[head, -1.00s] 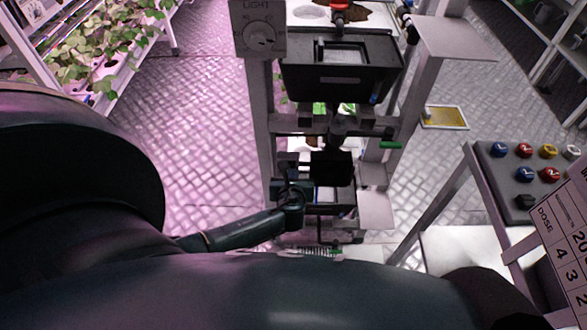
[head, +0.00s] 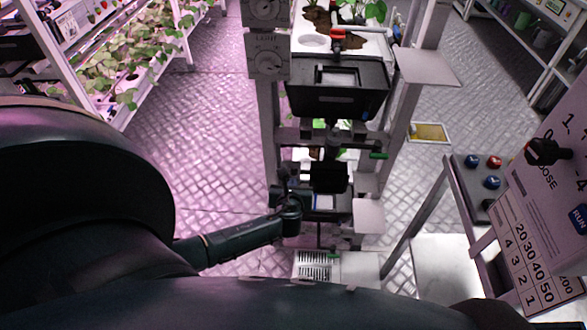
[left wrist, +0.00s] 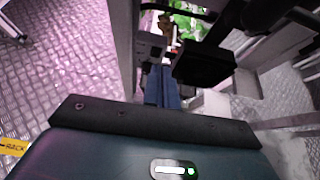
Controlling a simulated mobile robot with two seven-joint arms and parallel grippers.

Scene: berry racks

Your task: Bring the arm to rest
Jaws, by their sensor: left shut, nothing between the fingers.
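My left arm (head: 240,241) comes in from the left in the head view and ends low beside the narrow rack, in front of its lower tier. Its gripper is dark and small there, and partly lost against the black parts of the rack. In the left wrist view my left gripper (left wrist: 166,72) has its blue fingers together, with nothing held. The fingers point toward the rack's dark parts and some green leaves (left wrist: 190,22). I cannot tell whether they touch the rack. My right gripper is not in view.
The rack holds a black bin (head: 338,97) and a dial panel (head: 268,57). A plant rack (head: 110,75) stands at left. At right are a button box (head: 470,172) and a dose panel (head: 545,225). A yellow tray (head: 430,132) lies on the floor. Patterned floor left of the rack is clear.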

